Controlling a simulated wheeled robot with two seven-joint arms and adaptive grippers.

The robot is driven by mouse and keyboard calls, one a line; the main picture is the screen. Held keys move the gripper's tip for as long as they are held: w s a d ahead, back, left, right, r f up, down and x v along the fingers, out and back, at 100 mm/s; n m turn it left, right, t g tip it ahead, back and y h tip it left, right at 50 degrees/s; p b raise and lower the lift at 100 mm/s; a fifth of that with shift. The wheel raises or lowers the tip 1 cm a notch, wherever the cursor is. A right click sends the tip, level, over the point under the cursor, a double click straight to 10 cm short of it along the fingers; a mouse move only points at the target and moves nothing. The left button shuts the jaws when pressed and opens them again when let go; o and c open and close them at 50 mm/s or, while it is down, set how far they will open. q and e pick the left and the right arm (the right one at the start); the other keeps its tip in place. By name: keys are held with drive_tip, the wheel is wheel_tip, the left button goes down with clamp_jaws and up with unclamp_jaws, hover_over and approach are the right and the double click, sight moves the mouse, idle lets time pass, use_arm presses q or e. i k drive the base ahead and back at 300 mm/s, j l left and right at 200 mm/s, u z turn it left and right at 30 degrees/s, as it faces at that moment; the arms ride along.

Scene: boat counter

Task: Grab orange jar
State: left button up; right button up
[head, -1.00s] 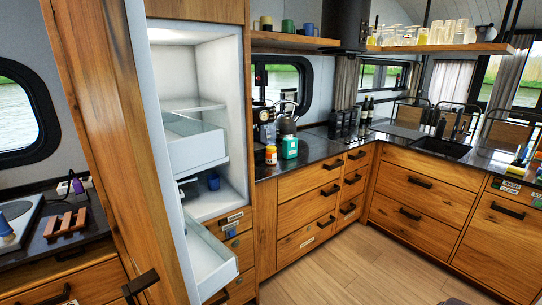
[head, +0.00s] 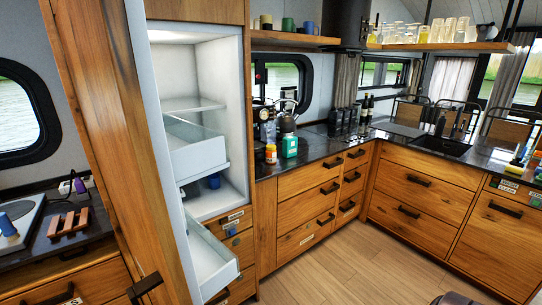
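The orange jar (head: 271,154) stands upright on the dark counter (head: 322,156), near its left end beside the tall open fridge cabinet. It is small in the head view, with a pale label. A green container (head: 290,146) stands just right of it. I cannot make out either gripper in the head view, so where they are relative to the jar does not show.
The fridge (head: 208,90) stands open, with clear drawers (head: 212,265) jutting out left of the jar. A kettle (head: 286,122) stands behind the jar, and dark bottles (head: 367,108) are farther right. The wooden floor (head: 345,262) is clear in front of the drawers.

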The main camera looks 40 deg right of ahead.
sight(270, 155)
drive_tip(key=i+l, duration=0.15)
drive_tip(key=l, duration=0.3)
drive_tip(key=i+l+z, duration=0.15)
drive_tip(key=l, duration=0.35)
drive_tip(key=i+l, duration=0.15)
drive_tip(key=l, duration=0.3)
drive_tip(key=i+l+z, duration=0.1)
drive_tip(key=l, duration=0.35)
drive_tip(key=i+l+z, duration=0.1)
drive_tip(key=l, duration=0.35)
drive_tip(key=i+l, duration=0.3)
drive_tip(key=i+l+z, duration=0.1)
drive_tip(key=l, duration=0.4)
drive_tip(key=i+l+z, duration=0.1)
drive_tip(key=i+l, duration=0.2)
drive_tip(key=l, duration=0.1)
